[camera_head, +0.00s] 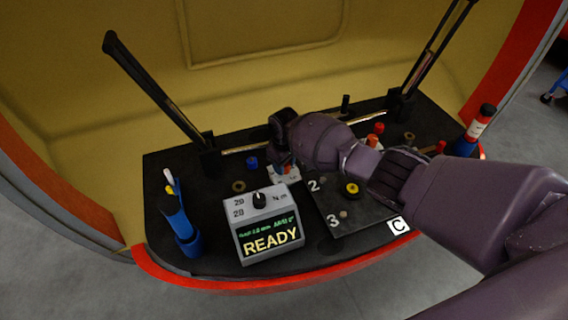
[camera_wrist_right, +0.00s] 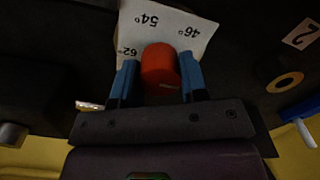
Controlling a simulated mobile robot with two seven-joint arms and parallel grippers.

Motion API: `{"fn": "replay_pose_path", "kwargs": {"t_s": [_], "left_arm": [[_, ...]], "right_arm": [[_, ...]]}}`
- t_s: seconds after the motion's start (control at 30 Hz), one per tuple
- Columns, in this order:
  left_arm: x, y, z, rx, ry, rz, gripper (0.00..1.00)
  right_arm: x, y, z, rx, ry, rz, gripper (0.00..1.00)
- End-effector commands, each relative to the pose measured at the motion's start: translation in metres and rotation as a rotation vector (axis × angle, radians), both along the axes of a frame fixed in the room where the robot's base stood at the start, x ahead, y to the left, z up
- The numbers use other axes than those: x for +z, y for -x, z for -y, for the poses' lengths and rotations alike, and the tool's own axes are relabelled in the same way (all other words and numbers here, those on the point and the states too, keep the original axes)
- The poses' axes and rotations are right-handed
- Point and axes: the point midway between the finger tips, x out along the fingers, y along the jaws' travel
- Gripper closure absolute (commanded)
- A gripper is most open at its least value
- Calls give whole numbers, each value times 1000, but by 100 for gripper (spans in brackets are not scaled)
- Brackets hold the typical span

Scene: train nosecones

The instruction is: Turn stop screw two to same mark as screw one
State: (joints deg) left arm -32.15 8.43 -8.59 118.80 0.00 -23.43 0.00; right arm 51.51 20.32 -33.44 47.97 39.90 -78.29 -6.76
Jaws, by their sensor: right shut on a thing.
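My right gripper (camera_head: 281,160) reaches down over the black bench, its jaws partly hidden by the wrist in the head view. In the right wrist view its two blue fingers (camera_wrist_right: 159,82) are shut on a red round cap (camera_wrist_right: 160,66). The cap stands at a white angle card (camera_wrist_right: 178,22) printed 46°, 54° and 62°; the card also shows in the head view (camera_head: 291,178). I cannot make out a pointer or mark on the cap. Another red cap (camera_head: 378,128) stands further right, partly hidden by my arm. My left gripper is not in view.
A grey READY box (camera_head: 270,243) with a black knob stands in front. A plate (camera_head: 365,212) numbered 2 and 3 lies beside it. Two dark struts (camera_head: 155,90) rise behind.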

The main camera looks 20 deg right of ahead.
Motion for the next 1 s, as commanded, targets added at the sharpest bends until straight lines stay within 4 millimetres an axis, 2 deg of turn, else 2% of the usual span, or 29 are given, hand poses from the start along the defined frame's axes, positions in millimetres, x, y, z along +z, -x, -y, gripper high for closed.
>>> {"fn": "replay_pose_path", "kwargs": {"t_s": [1.0], "left_arm": [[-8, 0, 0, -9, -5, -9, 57]], "right_arm": [[-4, 2, 0, 964, -3, -5, 84]]}}
